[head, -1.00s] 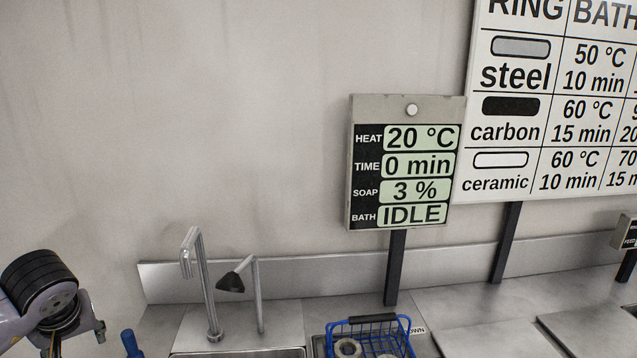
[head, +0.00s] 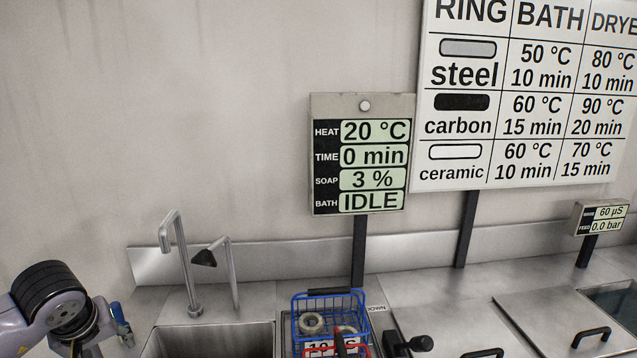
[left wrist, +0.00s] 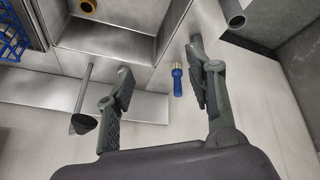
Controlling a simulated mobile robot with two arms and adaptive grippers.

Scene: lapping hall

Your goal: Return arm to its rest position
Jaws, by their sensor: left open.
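My left arm (head: 52,305) comes in at the lower left of the head view, in front of the wall and left of the sink. Its gripper does not show clearly there. In the left wrist view my left gripper (left wrist: 160,68) has its two dark fingers spread apart with nothing held between them. A small blue-bodied fitting with a brass-coloured end (left wrist: 177,82) shows between and beyond the fingers, apart from them. My right gripper is in neither view.
A steel sink (head: 165,338) with a tall tap (head: 187,265) lies right of my arm. A blue wire basket (head: 328,303) holds rings. A bath display (head: 360,155) reads 20 °C, 0 min, 3 %, IDLE. A ring chart (head: 525,95) hangs at upper right. Lidded units (head: 560,310) stand at right.

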